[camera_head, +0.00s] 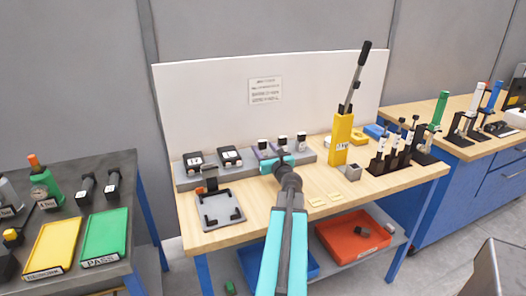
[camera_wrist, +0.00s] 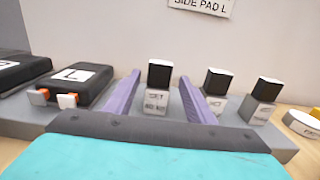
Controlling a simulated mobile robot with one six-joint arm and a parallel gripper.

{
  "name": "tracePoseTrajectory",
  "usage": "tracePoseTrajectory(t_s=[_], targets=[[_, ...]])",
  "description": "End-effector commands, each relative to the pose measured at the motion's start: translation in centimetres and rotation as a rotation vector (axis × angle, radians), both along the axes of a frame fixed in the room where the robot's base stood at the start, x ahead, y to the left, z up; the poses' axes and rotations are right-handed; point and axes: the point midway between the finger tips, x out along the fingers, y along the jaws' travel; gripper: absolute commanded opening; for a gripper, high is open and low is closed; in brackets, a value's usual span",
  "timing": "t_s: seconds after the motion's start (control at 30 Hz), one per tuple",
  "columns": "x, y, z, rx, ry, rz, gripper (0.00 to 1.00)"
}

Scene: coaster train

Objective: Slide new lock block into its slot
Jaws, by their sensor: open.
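Three small blocks with black tops and grey, labelled lower parts stand in a row on a grey rack; the labels are too small to read surely. The left block (camera_wrist: 157,86) stands between the two purple fingers of my gripper (camera_wrist: 159,88), which is open; whether they touch it I cannot tell. The middle block (camera_wrist: 212,90) and right block (camera_wrist: 263,100) stand to the right of the fingers. In the head view my gripper (camera_head: 268,155) is at the rack (camera_head: 186,182). A grey fixture with black corner pieces (camera_head: 221,208) lies at the table's left front. I cannot make out the slot.
Two black boxes, one marked L (camera_wrist: 84,80), sit left of my gripper. A yellow lever press (camera_head: 341,138) and a small grey block (camera_head: 349,172) stand to the right. An orange bin (camera_head: 350,232) is on the lower shelf. The front middle tabletop is mostly clear.

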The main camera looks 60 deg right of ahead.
Motion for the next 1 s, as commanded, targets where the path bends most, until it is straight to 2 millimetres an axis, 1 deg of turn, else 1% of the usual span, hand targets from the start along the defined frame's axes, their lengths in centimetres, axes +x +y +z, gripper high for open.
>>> tracePoseTrajectory(t_s=[0.27, 0.7, 0.83, 1.0], targets=[[0.5, -0.3, 0.0, 0.000, 0.000, 0.001, 0.50], [3.7, -2.4, 0.0, 0.000, 0.000, 0.002, 0.50], [4.2, -2.8, 0.0, 0.001, -0.001, 0.002, 0.50], [4.4, -2.9, 0.0, 0.001, -0.001, 0.002, 0.50]])
